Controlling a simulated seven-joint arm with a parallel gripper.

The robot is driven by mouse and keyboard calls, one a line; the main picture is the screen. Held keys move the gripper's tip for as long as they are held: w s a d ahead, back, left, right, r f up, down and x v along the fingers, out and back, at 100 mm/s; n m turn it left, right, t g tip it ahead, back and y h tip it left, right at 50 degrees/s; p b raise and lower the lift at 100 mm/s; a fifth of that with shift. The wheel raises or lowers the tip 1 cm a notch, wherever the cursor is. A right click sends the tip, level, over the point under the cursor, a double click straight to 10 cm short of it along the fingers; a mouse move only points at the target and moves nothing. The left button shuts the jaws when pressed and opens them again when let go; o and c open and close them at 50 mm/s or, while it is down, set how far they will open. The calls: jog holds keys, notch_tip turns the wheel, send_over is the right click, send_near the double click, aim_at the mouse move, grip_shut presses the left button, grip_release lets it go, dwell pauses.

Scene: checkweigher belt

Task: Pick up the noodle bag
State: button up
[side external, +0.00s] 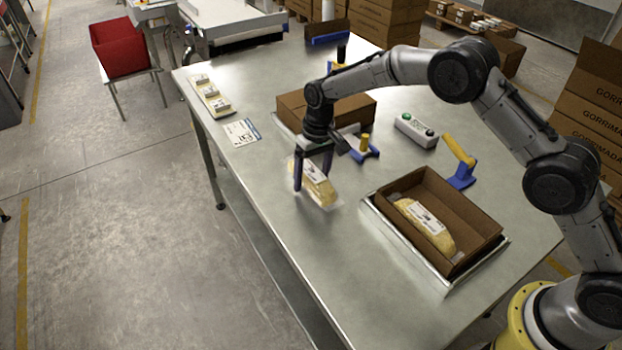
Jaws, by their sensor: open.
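A noodle bag (318,187), clear with yellow contents and a white label, is on the metal table near its left edge. My gripper (312,184) points down at this bag, with its dark fingers open and one on either side of the upper part of the bag. I cannot tell whether the fingers touch it. A second noodle bag (425,222) lies inside the open cardboard box (467,217) at the right, apart from my gripper.
A closed carton (352,108) stands behind my gripper. A blue and yellow stand (365,150), a grey button box (416,130) and a blue tool with yellow handle (460,162) are nearby. The table front (345,265) is bare.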

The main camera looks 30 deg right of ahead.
grip_shut()
dwell(0.4)
jog(key=shift+r, duration=0.2)
